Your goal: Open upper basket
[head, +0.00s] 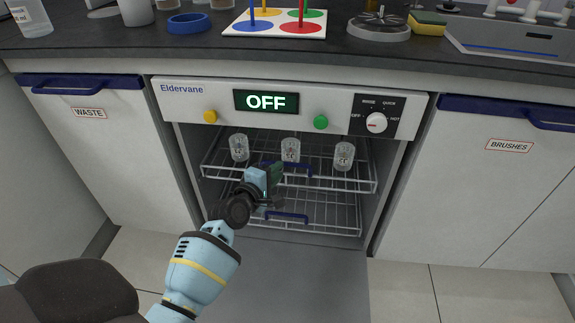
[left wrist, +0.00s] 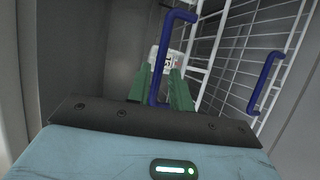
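The upper basket (head: 365,184) is a wire rack inside the open dishwasher, with a blue handle (head: 303,170) at its front and several glass beakers in it. My left gripper (head: 275,178) is at this handle and hides part of it. In the left wrist view, the green fingers (left wrist: 162,92) stand apart, one on each side of the blue handle (left wrist: 159,62). Some gap shows beside the handle, and I cannot tell whether either finger touches it. My right gripper is not in view.
The lower basket (head: 340,222) with its own blue handle (head: 287,217) sits below. The dishwasher door (head: 300,265) is folded down in front. Closed WASTE (head: 90,135) and BRUSHES (head: 500,175) cabinets flank it. The display reads OFF (head: 266,101).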

